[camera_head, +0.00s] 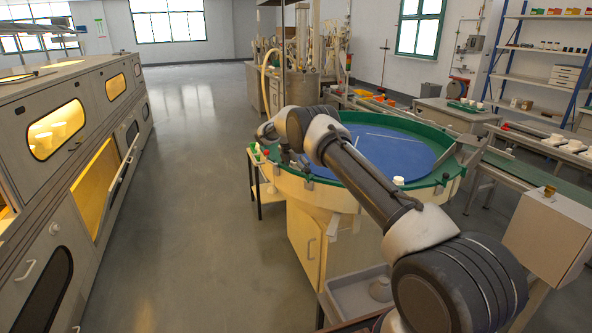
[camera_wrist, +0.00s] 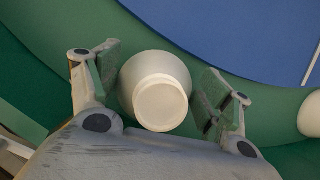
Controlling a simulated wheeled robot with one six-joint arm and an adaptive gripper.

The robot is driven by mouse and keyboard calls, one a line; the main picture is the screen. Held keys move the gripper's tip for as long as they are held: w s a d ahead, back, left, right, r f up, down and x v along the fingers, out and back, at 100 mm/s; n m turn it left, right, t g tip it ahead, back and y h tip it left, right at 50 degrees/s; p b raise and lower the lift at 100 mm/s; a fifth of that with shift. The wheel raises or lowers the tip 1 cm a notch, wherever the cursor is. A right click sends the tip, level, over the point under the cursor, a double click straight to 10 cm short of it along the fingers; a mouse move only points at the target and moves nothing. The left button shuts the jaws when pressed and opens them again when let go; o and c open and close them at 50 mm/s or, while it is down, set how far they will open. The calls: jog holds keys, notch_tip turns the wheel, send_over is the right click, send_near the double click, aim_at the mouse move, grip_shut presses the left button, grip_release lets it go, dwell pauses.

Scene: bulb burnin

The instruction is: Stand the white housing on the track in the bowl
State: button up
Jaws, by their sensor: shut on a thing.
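The bowl has a blue floor (camera_head: 400,150) and a green track (camera_head: 342,184) around it; both fill the background of the wrist view. My gripper (camera_wrist: 160,88) is over the track on the bowl's near left side. Its jaws are shut on a white housing (camera_wrist: 155,85), with a finger on each side. The housing's narrower round end faces the wrist camera, and the green track shows behind it. I cannot tell whether its far end touches the track. In the head view my arm hides it. A second white housing (camera_wrist: 311,115) is at the right edge of the wrist view.
A small white piece (camera_head: 398,181) is on the bowl's near right rim. A grey tray (camera_head: 350,300) with a pale piece in it is below the bowl. A long cabinet with an open yellow hatch (camera_head: 95,185) lines the left. The floor between is clear.

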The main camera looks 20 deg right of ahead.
jog(key=shift+f, duration=0.15)
jog(key=o, duration=1)
jog(key=v, duration=1.2)
jog(key=s+d+r+m, duration=0.1)
jog(key=s+r+m, duration=0.2)
jog(key=s+r, duration=0.35)
jog(key=s+d+r+m, duration=0.2)
jog(key=s+r+m, duration=0.15)
jog(key=r, duration=0.55)
jog(key=s+d+r+m+y, duration=0.1)
jog(key=s+r+m, duration=0.2)
jog(key=s+r, duration=0.35)
jog(key=s+d+r+m+y, duration=0.1)
jog(key=s+r+m, duration=0.2)
jog(key=s, duration=0.6)
jog(key=s+r+m, duration=0.2)
jog(key=s+m, duration=0.4)
jog(key=s, duration=1.2)
jog(key=s+f+m, duration=0.3)
jog(key=s, duration=0.6)
jog(key=s+f+m+t+y, duration=0.1)
jog(key=s+f+m, duration=0.3)
jog(key=s, duration=0.5)
jog(key=shift+d, duration=0.25)
